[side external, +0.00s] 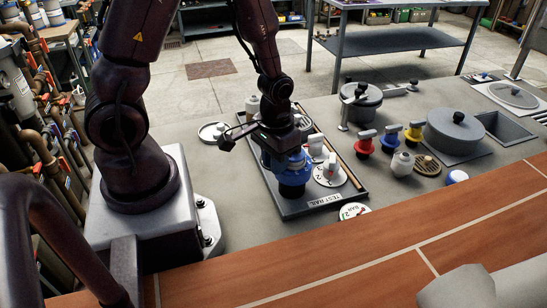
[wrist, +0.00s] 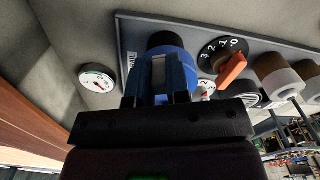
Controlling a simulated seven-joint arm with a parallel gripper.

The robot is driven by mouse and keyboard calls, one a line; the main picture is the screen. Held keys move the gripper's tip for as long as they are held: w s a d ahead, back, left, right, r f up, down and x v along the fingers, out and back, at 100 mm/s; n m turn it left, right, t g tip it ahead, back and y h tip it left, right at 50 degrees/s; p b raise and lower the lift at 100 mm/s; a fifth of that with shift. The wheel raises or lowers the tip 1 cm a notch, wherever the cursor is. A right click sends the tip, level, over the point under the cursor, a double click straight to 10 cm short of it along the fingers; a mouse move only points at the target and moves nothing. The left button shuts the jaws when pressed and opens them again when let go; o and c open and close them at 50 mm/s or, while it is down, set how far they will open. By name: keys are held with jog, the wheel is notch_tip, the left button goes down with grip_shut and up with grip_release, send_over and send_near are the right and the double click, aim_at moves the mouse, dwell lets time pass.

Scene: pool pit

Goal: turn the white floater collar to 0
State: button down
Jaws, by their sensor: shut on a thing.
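My gripper (side external: 289,152) points down at the front of the test rail, shut around the blue collar (side external: 293,173) of a round fitting with a dark base. In the wrist view, my gripper (wrist: 161,88) has its two fingers on either side of the blue fitting (wrist: 172,52). I cannot tell for certain which piece is the white floater collar. A white handle on a white numbered dial (side external: 328,178) stands just right of my gripper. The scale at the gripped fitting is hidden in both views.
The test rail tray (side external: 322,201) also carries a black numbered dial with an orange lever (wrist: 232,68) close beside my fingers. A round gauge (side external: 353,211) lies off its front end. Red, blue and yellow valves and a grey lidded pot (side external: 455,132) stand at right.

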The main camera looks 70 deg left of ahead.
dwell(0.3)
jog(key=c, duration=1.1)
grip_release()
jog(key=shift+r, duration=0.1)
notch_tip(320, 180, up, 13)
jog(key=shift+f, duration=0.1)
jog(key=s+d+r+m+t, duration=0.1)
jog(key=s+r+t, duration=0.1)
jog(key=r, duration=0.2)
jog(key=s+d+r+m+t, duration=0.1)
jog(key=d+r, duration=0.1)
jog(key=r, duration=0.2)
jog(key=s+d+r+m+t, duration=0.1)
jog(key=s+r+t, duration=0.1)
jog(key=r, duration=0.2)
jog(key=shift+s+d+r+m+t, duration=0.1)
jog(key=shift+s+d+m+t, duration=0.05)
jog(key=shift+s+m+t, duration=0.2)
